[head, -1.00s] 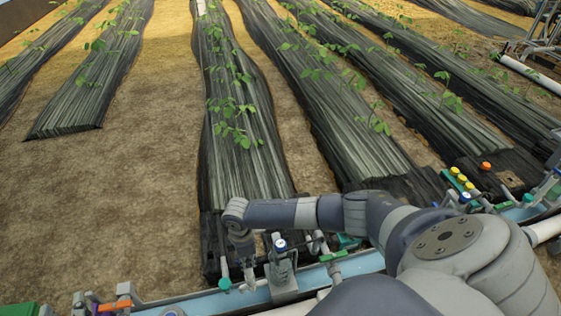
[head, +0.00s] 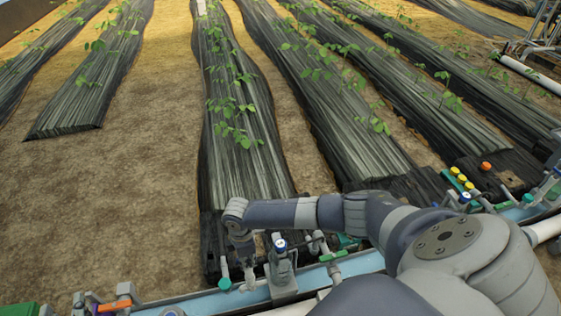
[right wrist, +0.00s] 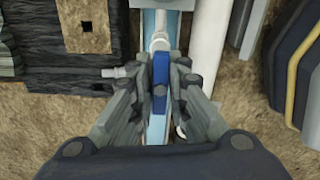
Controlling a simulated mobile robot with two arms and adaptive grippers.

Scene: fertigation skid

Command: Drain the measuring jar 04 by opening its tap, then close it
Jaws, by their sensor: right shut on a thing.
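My right gripper (right wrist: 160,95) is shut on a blue tap handle (right wrist: 160,72) in the right wrist view, with a finger on each side of it. The handle's long side runs up and down in that picture, and a grey pipe fitting (right wrist: 159,42) is just above it. In the head view my right gripper (head: 246,272) is low over the skid and small, and the handle cannot be made out there. I cannot pick out the measuring jar or its number, nor any liquid level. My left gripper is not in view.
A grey fitting with a blue-topped gauge (head: 281,245) stands close right of the right gripper. A green-topped valve (head: 225,284) is close to its left. An orange-handled valve (head: 115,305) is farther left. Plant rows under black film (head: 235,150) lie beyond.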

